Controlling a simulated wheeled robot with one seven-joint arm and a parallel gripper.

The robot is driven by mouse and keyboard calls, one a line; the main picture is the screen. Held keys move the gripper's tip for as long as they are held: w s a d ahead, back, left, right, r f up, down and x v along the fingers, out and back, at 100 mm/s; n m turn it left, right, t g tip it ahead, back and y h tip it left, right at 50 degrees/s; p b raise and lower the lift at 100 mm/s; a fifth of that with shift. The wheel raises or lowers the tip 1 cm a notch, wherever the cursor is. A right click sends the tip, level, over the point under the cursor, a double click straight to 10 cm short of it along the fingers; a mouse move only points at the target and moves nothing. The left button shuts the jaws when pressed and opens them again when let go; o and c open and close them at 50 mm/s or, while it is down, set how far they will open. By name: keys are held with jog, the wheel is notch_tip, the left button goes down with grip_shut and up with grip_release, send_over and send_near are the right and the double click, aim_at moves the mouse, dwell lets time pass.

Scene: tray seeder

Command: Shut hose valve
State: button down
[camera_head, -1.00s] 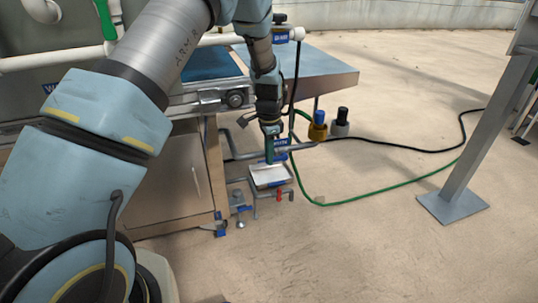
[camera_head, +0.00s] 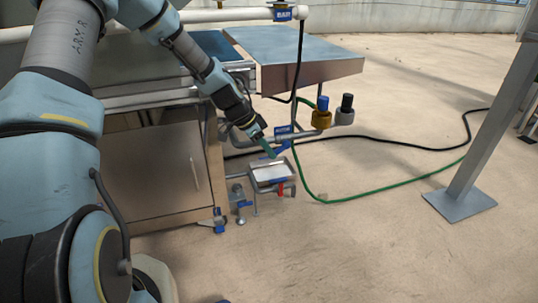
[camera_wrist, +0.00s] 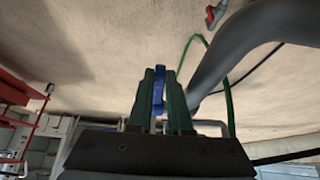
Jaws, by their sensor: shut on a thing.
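My gripper (camera_head: 268,150) reaches down and to the right beside the low grey pipe (camera_head: 262,139) at the machine's end. Its green fingers are shut on a blue lever (camera_head: 281,148), the handle of the hose valve. In the wrist view the blue lever (camera_wrist: 159,88) stands between the two fingertips (camera_wrist: 160,75). The valve body is mostly hidden behind the fingers and pipe. A green hose (camera_head: 300,172) leaves near the pipe and curves over the floor. A blue label (camera_head: 283,129) sits just above the lever.
A small tray (camera_head: 271,180) stands just below my gripper, with a red handle (camera_head: 281,188) near it. A blue-topped fitting (camera_head: 322,112) and a black-topped fitting (camera_head: 345,109) are to the right. In the wrist view, the thick pipe (camera_wrist: 230,55) passes close beside the fingers.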

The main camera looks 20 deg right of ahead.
jog(key=shift+d+f+h+b, duration=0.1)
jog(key=shift+f+h+b, duration=0.7)
jog(key=shift+h+b, duration=0.6)
jog(key=c, duration=1.1)
grip_release()
jog(key=shift+f, duration=0.1)
jog(key=shift+p+v, duration=4.4)
jog(key=shift+v, duration=1)
